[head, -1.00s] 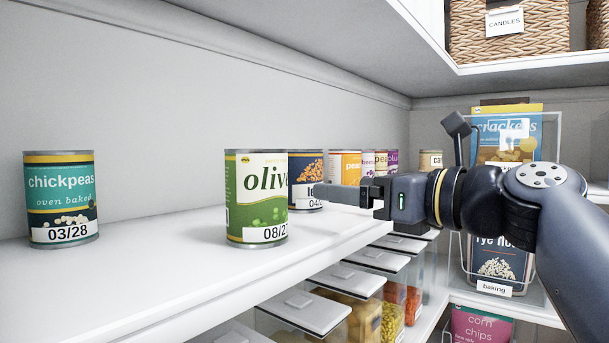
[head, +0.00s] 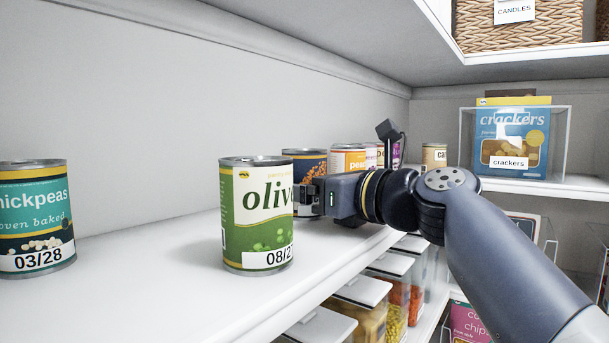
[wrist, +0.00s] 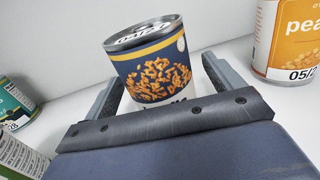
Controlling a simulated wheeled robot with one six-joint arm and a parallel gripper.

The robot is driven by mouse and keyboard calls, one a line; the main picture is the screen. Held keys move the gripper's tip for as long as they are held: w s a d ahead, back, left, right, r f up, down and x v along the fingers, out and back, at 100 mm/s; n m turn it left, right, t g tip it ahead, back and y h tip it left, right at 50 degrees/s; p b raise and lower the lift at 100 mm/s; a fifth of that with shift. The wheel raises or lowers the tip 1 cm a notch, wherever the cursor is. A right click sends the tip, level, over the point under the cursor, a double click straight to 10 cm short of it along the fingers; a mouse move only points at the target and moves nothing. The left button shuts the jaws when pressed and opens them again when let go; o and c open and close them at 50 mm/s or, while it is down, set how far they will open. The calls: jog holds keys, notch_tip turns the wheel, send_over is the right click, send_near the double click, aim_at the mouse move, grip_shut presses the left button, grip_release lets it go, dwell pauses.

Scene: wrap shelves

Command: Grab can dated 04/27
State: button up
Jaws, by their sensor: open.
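A dark blue can (wrist: 155,75) with a yellow band and a picture of orange-brown food stands upright on the white shelf. In the wrist view it stands between the two fingers of my gripper (wrist: 160,88), which is open, with a visible gap at least on the right side.
The green olives can (head: 256,215), dated 08/2-something, stands just left of my gripper. A chickpeas can (head: 35,220) dated 03/28 is farther left. An orange pea-something can (wrist: 288,42) stands close right of the dark blue can. Lidded bins (head: 325,328) sit below the shelf.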

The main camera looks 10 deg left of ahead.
jog(key=x, duration=0.2)
jog(key=shift+w+a, duration=0.1)
jog(key=shift+a, duration=0.2)
jog(key=shift+c, duration=0.6)
jog(key=c, duration=1.2)
